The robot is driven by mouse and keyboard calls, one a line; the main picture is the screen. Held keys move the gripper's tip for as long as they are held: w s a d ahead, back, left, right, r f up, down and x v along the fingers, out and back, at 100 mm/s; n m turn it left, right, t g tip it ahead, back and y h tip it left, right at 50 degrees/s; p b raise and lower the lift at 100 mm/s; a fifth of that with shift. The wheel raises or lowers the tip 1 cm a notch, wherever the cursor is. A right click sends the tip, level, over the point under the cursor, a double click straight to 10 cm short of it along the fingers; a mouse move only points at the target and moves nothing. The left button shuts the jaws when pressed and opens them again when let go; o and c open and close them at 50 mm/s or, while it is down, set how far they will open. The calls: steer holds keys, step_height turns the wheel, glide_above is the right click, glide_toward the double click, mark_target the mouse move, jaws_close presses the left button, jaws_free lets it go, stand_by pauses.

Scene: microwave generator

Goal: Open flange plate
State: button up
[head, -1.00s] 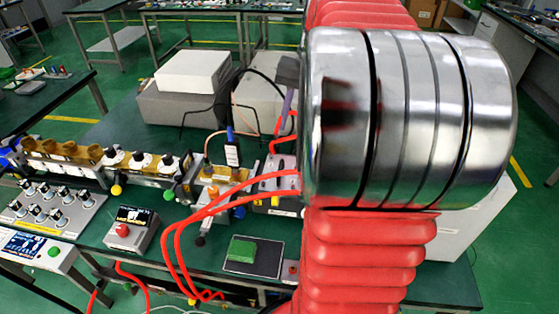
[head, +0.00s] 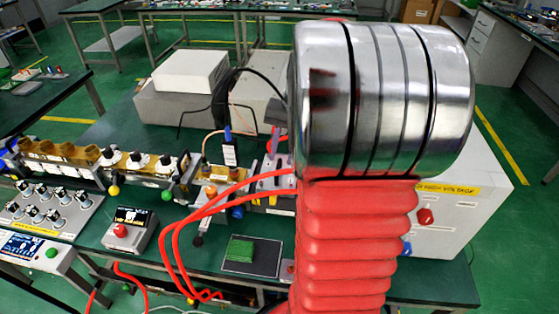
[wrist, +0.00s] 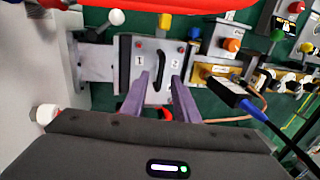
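A light grey plate marked 1 and 2, with a black curved handle, shows in the wrist view and looks like the flange plate (wrist: 139,83). My gripper (wrist: 159,76) is open and empty. Its two purple fingers point at the plate, one on each side of the handle (wrist: 160,68). I cannot tell whether they touch anything. In the head view the plate area (head: 277,172) is partly hidden by my arm, and part of my gripper (head: 274,138) shows above it.
A brass waveguide line (head: 65,160) runs left along the green bench. Red cables (head: 180,235) loop in front. A white cabinet (head: 455,215) stands right, grey boxes (head: 180,105) behind. A blue connector with a black cable (wrist: 232,92) lies right of the fingers.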

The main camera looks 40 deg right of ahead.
mark_target(279, 168)
steer(key=shift+w+a+f, duration=0.1)
steer(key=shift+w+f, duration=0.05)
steer(key=shift+f, duration=0.6)
steer(key=shift+w+a+f, duration=0.1)
steer(key=shift+f, duration=0.6)
jaws_close()
